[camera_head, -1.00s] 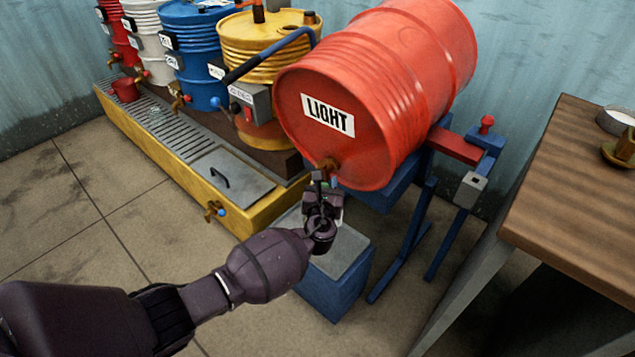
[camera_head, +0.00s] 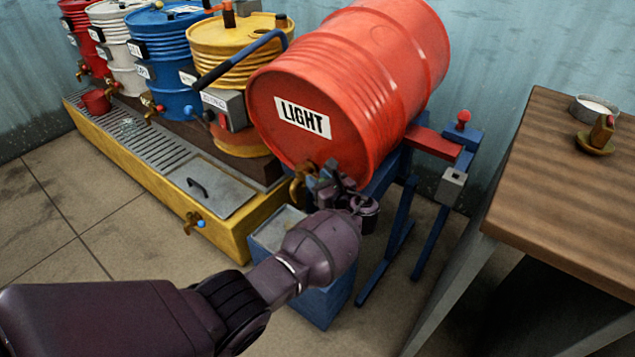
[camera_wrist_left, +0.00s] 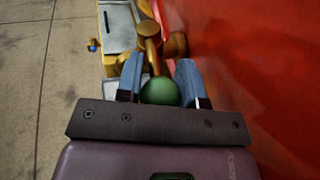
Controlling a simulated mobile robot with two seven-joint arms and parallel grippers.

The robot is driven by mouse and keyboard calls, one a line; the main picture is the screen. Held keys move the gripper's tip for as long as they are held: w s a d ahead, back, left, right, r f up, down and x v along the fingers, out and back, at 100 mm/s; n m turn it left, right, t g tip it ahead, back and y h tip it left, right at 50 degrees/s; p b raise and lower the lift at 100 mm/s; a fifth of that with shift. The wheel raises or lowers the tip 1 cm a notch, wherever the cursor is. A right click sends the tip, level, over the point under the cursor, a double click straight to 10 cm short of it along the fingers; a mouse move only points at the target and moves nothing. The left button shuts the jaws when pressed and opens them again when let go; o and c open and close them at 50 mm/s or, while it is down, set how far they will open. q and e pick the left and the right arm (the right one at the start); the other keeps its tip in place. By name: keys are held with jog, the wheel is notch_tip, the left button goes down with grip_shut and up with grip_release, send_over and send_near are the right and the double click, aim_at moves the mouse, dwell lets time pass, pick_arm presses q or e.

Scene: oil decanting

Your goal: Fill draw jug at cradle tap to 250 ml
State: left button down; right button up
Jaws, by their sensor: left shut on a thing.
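The red drum labelled LIGHT (camera_head: 350,85) lies tilted on its blue cradle, with a brass tap (camera_head: 299,182) low on its front face. My left gripper (camera_head: 328,180) is at the tap, just right of its brass body. In the left wrist view, its two fingers are shut on a green ball knob (camera_wrist_left: 160,91), beside the brass tap (camera_wrist_left: 150,30). A blue stand (camera_head: 310,300) with a grey top is below, partly covered by my arm. I cannot make out the draw jug or any oil flow. My right gripper is not in view.
A yellow drip tray (camera_head: 150,180) with a grating runs left, before several upright drums. A red can (camera_head: 96,101) and a small clear vessel (camera_head: 130,126) are at its far end. A wooden table (camera_head: 560,190) is at right. Floor at left is clear.

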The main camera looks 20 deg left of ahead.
pick_arm(q)
jog(key=shift+w, duration=0.1)
dwell(0.3)
jog(key=c, duration=0.8)
grip_release()
jog(key=shift+o, duration=0.2)
jog(key=p+v, duration=0.2)
jog(key=v, duration=0.9)
jog(key=shift+w, duration=0.15)
jog(key=shift+c, duration=0.2)
